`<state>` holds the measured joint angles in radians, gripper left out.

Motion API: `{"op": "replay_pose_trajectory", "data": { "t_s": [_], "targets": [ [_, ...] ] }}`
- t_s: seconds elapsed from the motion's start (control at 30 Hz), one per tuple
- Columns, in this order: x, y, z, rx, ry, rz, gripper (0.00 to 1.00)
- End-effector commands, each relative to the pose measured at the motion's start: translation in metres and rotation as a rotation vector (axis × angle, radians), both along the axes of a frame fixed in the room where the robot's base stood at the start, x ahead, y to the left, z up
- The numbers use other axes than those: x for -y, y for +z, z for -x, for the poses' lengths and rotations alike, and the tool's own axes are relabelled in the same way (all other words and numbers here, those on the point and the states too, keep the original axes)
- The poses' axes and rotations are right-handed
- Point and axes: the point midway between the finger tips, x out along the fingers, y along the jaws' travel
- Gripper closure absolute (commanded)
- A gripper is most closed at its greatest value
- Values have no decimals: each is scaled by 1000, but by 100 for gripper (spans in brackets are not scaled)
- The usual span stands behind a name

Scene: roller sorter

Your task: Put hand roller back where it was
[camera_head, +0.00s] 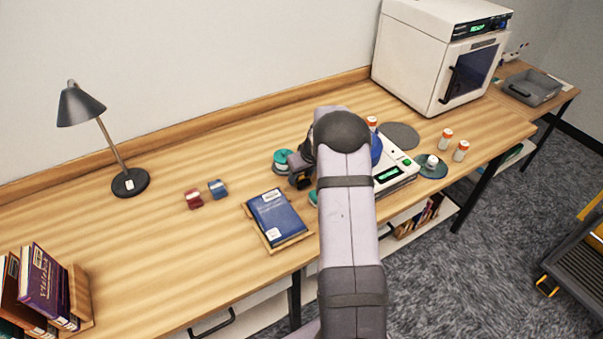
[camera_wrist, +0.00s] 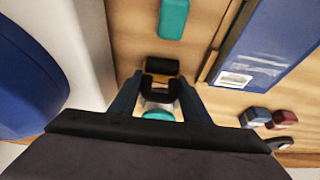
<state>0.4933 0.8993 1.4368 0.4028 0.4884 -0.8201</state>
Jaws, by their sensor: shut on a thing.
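The hand roller, with a dark frame and a black-and-tan roller, shows in the wrist view (camera_wrist: 161,68) between the fingers of my gripper (camera_wrist: 160,88). My gripper is shut on it. In the head view my gripper (camera_head: 299,168) is over the middle of the table, and the dark roller (camera_head: 299,182) shows just below it, partly hidden by my arm. I cannot tell whether the roller touches the table. A round teal-and-white item (camera_head: 283,161) is just left of my gripper. A teal block (camera_wrist: 173,18) lies beyond the roller in the wrist view.
A blue book (camera_head: 272,213) lies in front of the gripper. Red (camera_head: 193,198) and blue (camera_head: 217,188) small blocks are left. A white device (camera_head: 396,172) and a blue rounded object (camera_head: 376,149) are right. Orange-capped bottles (camera_head: 461,151) stand farther right. The table's left middle is clear.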

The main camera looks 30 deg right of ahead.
Motion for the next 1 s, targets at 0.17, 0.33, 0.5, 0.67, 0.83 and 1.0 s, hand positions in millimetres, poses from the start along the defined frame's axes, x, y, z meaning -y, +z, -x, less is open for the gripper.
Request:
{"op": "replay_pose_trajectory", "data": {
  "t_s": [0.17, 0.33, 0.5, 0.67, 0.83, 1.0],
  "targets": [
    [0, -3, 0, 1, 1, 1, 78],
    [0, -4, 0, 2, 1, 1, 78],
    [0, -6, 0, 1, 1, 1, 50],
    [0, -6, 0, 1, 0, 1, 38],
    [0, -5, 0, 1, 0, 1, 38],
    [0, -1, 0, 1, 0, 1, 38]
  ]
}}
